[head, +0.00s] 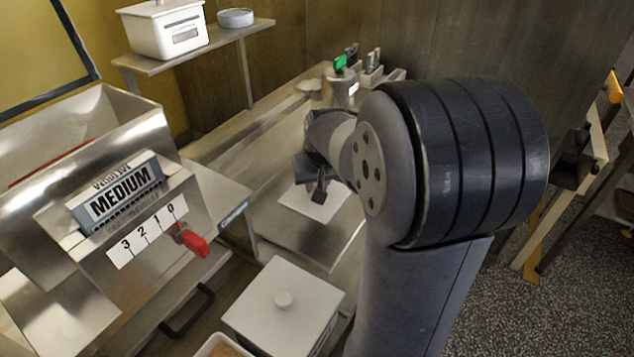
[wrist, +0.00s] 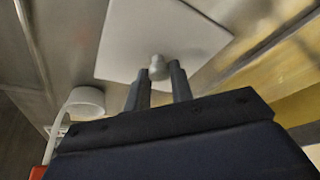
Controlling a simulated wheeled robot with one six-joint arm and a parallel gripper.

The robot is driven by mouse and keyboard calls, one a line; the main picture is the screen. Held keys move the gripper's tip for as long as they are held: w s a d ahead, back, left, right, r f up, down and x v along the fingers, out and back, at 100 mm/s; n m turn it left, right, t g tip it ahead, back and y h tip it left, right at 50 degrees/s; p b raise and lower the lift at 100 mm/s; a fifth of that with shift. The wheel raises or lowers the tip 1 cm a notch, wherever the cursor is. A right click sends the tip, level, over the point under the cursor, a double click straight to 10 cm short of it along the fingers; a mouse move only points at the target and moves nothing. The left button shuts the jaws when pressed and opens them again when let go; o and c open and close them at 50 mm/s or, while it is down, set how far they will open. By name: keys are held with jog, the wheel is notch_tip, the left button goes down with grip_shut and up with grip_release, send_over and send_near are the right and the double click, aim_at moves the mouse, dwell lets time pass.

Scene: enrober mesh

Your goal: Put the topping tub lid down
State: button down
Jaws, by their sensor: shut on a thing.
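The topping tub lid is a white square plate (head: 314,203) with a round knob. In the head view it shows under my gripper (head: 318,188), over the steel bench. In the wrist view the lid (wrist: 165,38) is at the top, and my gripper (wrist: 158,78) is shut on its pale knob (wrist: 158,66). I cannot tell whether the lid touches the bench or hangs just above it. My arm hides part of the lid and bench in the head view.
A white lidded tub (head: 283,303) stands at the front, beside an open container (head: 222,346) with tan contents. A machine with a MEDIUM sign (head: 118,192) and red lever (head: 192,240) is at left. A shelf (head: 200,46) holds another white tub (head: 166,30). Green-handled items (head: 341,64) stand behind.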

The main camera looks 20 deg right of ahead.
jog(key=c, duration=1.2)
grip_release()
jog(key=shift+c, duration=0.2)
jog(key=shift+s+r, duration=0.1)
jog(key=shift+r, duration=0.45)
jog(key=p+v, duration=0.1)
jog(key=v, duration=1)
jog(key=shift+f, duration=0.1)
jog(key=x, duration=1.2)
jog(key=shift+f+b, duration=0.1)
jog(key=shift+b, duration=0.3)
notch_tip(320, 180, up, 3)
jog(key=shift+s+f, duration=0.1)
jog(key=shift+f, duration=0.15)
jog(key=shift+r, duration=0.45)
